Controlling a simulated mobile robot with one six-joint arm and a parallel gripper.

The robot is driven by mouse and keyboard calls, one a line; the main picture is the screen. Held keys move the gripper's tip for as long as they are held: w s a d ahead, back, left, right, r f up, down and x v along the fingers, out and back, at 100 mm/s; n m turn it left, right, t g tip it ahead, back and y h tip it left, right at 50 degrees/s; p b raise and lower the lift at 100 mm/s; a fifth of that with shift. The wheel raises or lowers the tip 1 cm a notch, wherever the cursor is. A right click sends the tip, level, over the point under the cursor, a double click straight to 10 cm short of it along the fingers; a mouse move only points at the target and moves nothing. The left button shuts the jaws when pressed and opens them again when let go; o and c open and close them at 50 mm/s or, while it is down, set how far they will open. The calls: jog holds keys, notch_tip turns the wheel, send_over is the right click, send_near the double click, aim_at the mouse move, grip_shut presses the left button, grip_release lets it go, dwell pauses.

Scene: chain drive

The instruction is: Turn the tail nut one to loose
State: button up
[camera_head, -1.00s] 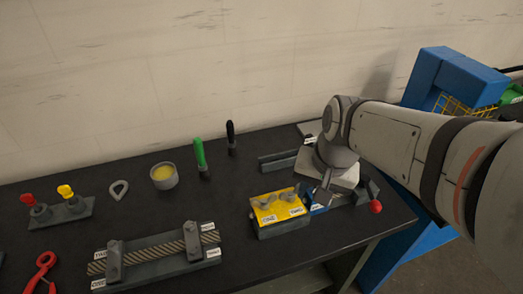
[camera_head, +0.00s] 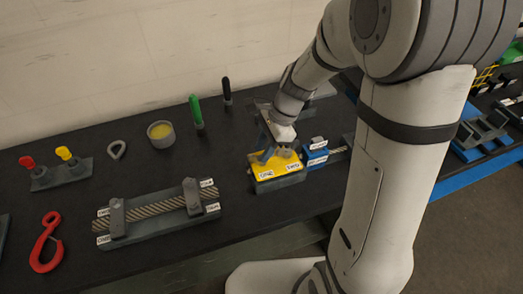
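A block with a yellow top (camera_head: 264,180) stands on the dark bench, right of centre, with two small white labels that seem to read ONE and TWO. Two grey nut-like pieces showed on its top earlier; now they are largely hidden by my gripper. My gripper (camera_head: 274,154) points down over the yellow top, with its fingertips at or just above its left part. I cannot tell whether the fingers touch or enclose a nut. A blue block (camera_head: 314,154) with white labels sits just right of the yellow block.
A rope (camera_head: 155,208) under two grey clamps lies on a labelled base at the front. A red hook (camera_head: 46,243), a grey ring (camera_head: 116,149), a yellow-filled cup (camera_head: 161,133), and green (camera_head: 196,110) and black (camera_head: 227,91) handled tools lie around.

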jog(key=shift+x, duration=1.15)
jog(key=c, duration=0.6)
jog(key=shift+c, duration=0.2)
jog(key=shift+n, duration=0.3)
